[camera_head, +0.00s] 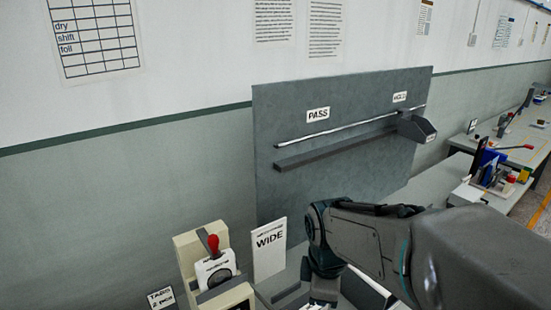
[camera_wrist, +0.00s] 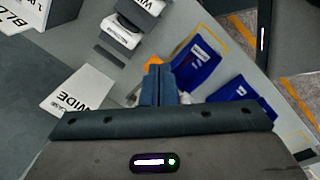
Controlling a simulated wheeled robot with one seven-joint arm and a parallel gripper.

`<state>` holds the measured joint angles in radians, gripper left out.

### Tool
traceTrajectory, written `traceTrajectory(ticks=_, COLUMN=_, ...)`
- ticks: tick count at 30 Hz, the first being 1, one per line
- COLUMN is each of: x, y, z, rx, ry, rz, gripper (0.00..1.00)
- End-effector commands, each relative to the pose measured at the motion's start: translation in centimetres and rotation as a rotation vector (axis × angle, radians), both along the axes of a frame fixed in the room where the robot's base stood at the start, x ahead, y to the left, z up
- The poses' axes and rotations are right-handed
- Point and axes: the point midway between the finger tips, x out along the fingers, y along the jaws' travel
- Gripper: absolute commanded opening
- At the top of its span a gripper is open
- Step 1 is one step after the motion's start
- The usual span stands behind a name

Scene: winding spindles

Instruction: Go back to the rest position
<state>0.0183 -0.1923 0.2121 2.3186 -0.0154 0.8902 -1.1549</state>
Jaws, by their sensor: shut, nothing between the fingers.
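My gripper (camera_wrist: 160,72) shows in the wrist view with its two fingers together and nothing between them. It is above the bench, and the blue bins and an orange item lie beyond its fingertips. In the head view my arm reaches in from the right, and its wrist end is low in the middle, to the right of the WIDE sign (camera_head: 268,248). The fingertips are hidden or cut off there.
A beige device with a red-knobbed lever (camera_head: 213,243) stands left of the sign. A grey panel (camera_head: 350,110) with PASS and HOLD labels rises behind. Blue bins (camera_wrist: 198,65) lie near the gripper. Another bench (camera_head: 505,160) is at the right.

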Motion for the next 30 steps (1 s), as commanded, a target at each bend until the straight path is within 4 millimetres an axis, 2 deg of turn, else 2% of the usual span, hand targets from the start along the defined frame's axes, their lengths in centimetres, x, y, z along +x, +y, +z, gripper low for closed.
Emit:
traceTrajectory(ticks=9, x=-4.1, y=-3.7, z=2.0, rx=0.146, ry=-0.136, rz=-0.742, gripper=0.00)
traceTrajectory(ticks=15, x=-6.3, y=-5.1, z=2.5, rx=0.264, ry=-0.183, rz=-1.121, gripper=0.00)
traceTrajectory(ticks=21, x=-7.2, y=-5.6, z=2.6, rx=0.328, ry=-0.195, rz=-1.297, gripper=0.00)
traceTrajectory(ticks=30, x=-7.3, y=-5.7, z=2.6, rx=0.334, ry=-0.196, rz=-1.316, gripper=0.00)
